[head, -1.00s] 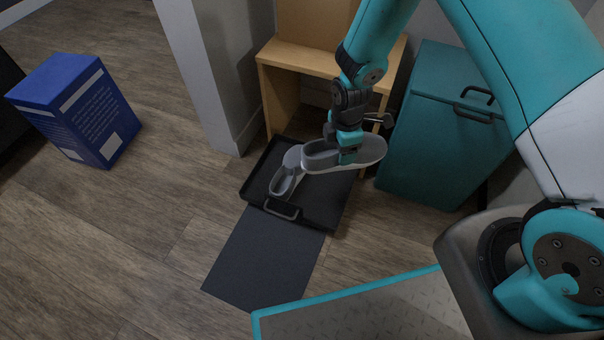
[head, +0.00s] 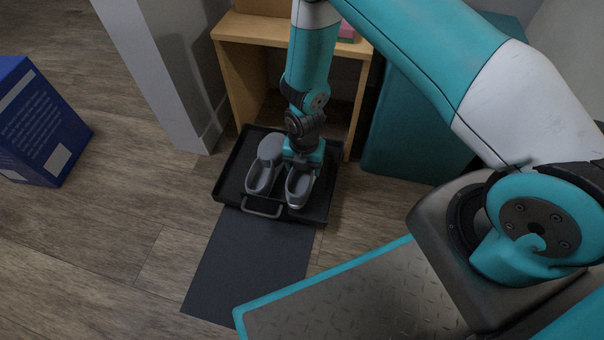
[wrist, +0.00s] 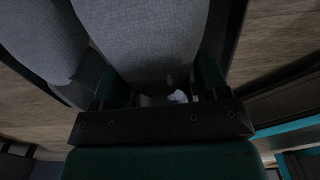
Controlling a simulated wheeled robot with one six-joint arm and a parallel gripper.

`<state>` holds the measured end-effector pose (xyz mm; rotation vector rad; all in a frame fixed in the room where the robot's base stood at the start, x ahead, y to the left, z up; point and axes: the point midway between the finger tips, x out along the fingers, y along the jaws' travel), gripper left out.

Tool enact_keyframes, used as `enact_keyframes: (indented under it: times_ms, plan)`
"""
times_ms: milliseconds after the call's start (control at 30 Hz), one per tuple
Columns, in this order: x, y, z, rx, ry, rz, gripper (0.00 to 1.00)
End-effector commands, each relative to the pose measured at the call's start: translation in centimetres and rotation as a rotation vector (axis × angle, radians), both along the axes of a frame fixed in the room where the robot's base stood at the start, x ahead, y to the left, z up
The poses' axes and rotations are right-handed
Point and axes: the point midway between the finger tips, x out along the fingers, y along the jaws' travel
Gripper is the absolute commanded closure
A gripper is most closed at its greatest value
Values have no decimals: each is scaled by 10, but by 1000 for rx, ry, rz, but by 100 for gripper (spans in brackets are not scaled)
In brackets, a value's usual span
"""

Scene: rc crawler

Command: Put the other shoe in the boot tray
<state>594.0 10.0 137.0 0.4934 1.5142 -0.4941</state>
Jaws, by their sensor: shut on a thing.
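The black boot tray (head: 228,190) lies on the floor in front of the wooden bench. One grey shoe (head: 265,166) sits in its left half, toe toward the bench. The other grey shoe (head: 299,190) is beside it on the right, roughly parallel, within the tray's outline. My gripper (head: 303,160) points down and is shut on this right shoe; the arm hides part of it. In the wrist view the held shoe (wrist: 150,40) fills the middle between the fingers, and the other shoe (wrist: 45,35) is at the left. I cannot tell whether the held shoe touches the tray floor.
A dark mat (head: 250,265) lies in front of the tray. The wooden bench (head: 240,75) stands behind it, a wall end (head: 170,70) to the left, a teal cabinet (head: 410,130) to the right. A blue box (head: 40,120) stands far left on open floor.

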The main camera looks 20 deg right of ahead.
Motion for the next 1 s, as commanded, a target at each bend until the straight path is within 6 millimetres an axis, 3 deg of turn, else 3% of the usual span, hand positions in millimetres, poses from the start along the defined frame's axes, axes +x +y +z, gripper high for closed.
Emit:
enact_keyframes:
  times_ms: [33,133,500,533,633,1000]
  plan:
    - [0,0,-14,0,0,1,62]
    - [0,1,-27,0,0,1,62]
    - [0,3,-28,0,0,3,62]
    - [0,2,-29,0,0,3,30]
    - [0,2,-28,0,0,3,7]
    - [1,3,-19,0,-1,3,7]
